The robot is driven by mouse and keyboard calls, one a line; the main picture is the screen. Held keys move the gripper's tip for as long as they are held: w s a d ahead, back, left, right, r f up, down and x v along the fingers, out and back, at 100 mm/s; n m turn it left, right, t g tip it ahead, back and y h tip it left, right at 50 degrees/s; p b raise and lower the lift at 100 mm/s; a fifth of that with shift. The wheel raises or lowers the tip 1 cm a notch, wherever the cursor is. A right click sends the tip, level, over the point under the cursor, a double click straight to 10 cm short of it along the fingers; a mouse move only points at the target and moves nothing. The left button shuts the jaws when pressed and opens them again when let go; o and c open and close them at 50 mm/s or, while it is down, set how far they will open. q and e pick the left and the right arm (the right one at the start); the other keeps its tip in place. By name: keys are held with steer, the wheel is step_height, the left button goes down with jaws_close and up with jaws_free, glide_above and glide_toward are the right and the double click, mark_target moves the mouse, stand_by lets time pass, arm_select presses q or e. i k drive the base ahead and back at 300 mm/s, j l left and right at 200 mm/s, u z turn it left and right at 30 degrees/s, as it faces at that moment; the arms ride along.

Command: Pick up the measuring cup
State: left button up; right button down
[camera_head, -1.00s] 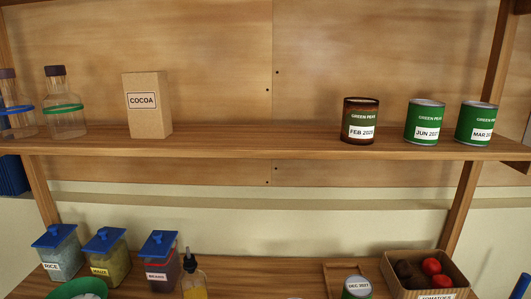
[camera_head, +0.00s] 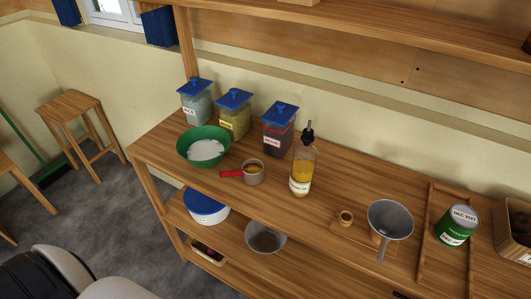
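The measuring cup (camera_head: 253,173) is a small grey cup with a red handle pointing left. It stands upright on the wooden counter and has something brownish-yellow inside. It is just right of and in front of a green bowl (camera_head: 186,158) holding white contents. A bottle of yellow liquid (camera_head: 302,168) stands to its right. Neither gripper shows in the head view; only a dark and pale part of my own body shows at the lower left.
Rice, maize and beans jars (camera_head: 278,139) with blue lids stand behind the cup. A grey funnel (camera_head: 390,217) and a green can (camera_head: 456,225) are farther right. Below, the lower shelf holds a blue-lidded tub (camera_head: 205,207) and a metal bowl (camera_head: 265,239). A stool (camera_head: 70,106) stands left.

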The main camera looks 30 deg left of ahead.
mark_target(251, 170)
steer(key=u, duration=1.35)
